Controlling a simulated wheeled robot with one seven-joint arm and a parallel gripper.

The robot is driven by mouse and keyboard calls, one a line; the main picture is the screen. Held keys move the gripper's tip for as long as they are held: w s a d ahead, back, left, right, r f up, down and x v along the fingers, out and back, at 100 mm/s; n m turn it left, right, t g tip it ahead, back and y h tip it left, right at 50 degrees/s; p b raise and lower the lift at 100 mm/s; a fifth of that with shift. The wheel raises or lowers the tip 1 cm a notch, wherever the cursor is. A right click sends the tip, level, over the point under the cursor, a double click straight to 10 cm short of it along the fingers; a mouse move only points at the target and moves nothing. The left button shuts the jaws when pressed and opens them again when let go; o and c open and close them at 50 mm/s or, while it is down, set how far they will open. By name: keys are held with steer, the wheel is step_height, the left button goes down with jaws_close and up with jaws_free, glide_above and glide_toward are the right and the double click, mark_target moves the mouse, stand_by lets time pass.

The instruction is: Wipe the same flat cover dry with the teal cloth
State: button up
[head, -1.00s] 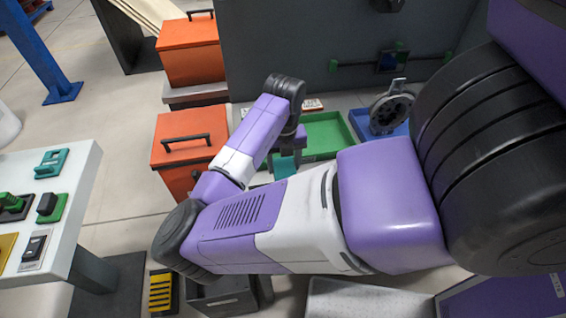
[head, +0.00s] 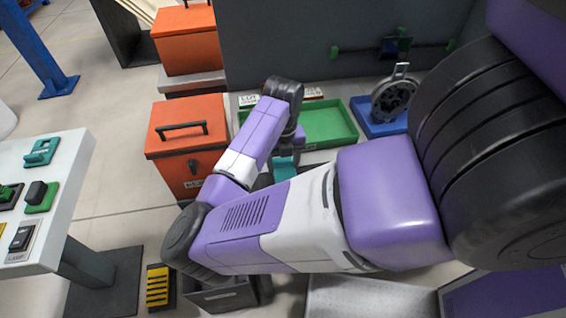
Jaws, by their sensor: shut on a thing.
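My gripper (head: 287,151) is at the end of my arm, low behind the forearm, and its fingers are mostly hidden. It is shut on the teal cloth (head: 284,168), of which a small teal patch shows below the wrist. The cloth hangs near the left front of the green tray. I cannot make out the flat cover; my arm hides the area under and in front of the cloth, so I cannot tell whether the cloth touches anything.
A green tray (head: 335,130) and a blue tray (head: 362,124) with a grey wheel-like part (head: 393,101) stand behind the arm. Orange boxes (head: 185,160) stand to the left. A white table (head: 70,185) with switches is at far left. A dark bin (head: 218,299) sits in front.

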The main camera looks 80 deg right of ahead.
steer(key=shift+f+b, duration=0.35)
steer(key=shift+f, duration=0.05)
stand_by(0.4)
steer(key=shift+s+d+r+p, duration=0.1)
steer(key=shift+s+d+p, duration=0.1)
steer(key=shift+s, duration=0.25)
steer(key=shift+s+d+r+p, duration=0.1)
steer(key=shift+s+d, duration=0.05)
steer(key=shift+s, duration=0.45)
steer(key=shift+s+d+f, duration=0.1)
